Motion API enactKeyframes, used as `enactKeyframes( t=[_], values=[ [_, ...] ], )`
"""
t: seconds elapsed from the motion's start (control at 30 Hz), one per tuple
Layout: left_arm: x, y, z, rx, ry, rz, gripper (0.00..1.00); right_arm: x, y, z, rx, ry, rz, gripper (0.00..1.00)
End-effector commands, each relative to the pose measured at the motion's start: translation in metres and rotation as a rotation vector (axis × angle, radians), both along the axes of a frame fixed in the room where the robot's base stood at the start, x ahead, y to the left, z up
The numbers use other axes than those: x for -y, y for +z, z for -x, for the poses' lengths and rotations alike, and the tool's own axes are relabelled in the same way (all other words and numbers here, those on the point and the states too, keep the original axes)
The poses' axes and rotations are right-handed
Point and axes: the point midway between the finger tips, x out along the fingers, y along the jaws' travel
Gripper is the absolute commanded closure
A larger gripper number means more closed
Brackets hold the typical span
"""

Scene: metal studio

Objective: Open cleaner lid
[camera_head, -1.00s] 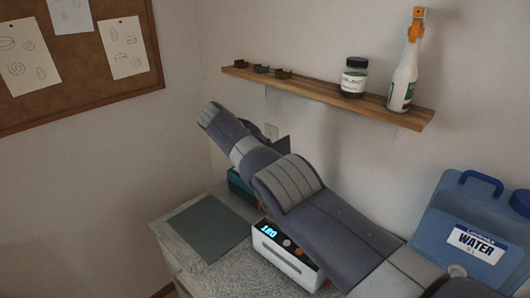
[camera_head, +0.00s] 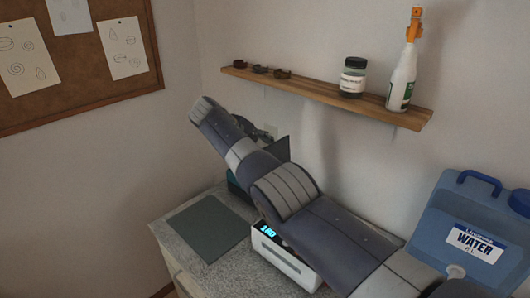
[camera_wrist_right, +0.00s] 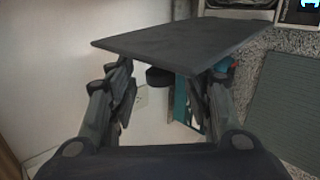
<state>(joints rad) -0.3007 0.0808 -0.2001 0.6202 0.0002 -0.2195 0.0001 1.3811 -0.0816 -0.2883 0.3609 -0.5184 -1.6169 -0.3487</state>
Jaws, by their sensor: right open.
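The cleaner (camera_head: 283,262) is a white box with a lit blue display on the counter, mostly covered by my right arm. A dark flat panel, seemingly its lid (camera_head: 279,149), stands raised behind my forearm. In the right wrist view, the lid (camera_wrist_right: 180,43) spans across just beyond the fingertips. My right gripper (camera_wrist_right: 163,88) is open, with one finger on either side of a small dark knob-like piece under the panel. I cannot tell whether the fingers touch the panel. My left gripper is not in view.
A grey-green mat (camera_head: 208,228) lies on the speckled counter. A teal object (camera_head: 236,187) sits behind my arm. A blue water container (camera_head: 470,232) stands at right.

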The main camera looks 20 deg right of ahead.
Motion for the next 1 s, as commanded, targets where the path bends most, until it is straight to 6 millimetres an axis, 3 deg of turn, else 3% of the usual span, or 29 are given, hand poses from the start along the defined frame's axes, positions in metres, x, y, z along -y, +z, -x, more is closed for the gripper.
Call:
enactKeyframes(
  t=[0.2,0.4,1.0],
  values=[
    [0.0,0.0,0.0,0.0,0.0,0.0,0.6,-0.037,0.038,0.009,0.003,0.002,0.002,0.54],
    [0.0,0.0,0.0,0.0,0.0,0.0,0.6,-0.058,0.06,0.015,0.002,0.001,0.002,0.54],
    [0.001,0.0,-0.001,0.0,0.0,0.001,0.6,-0.065,0.067,0.018,0.001,0.0,0.002,0.54]
  ],
)
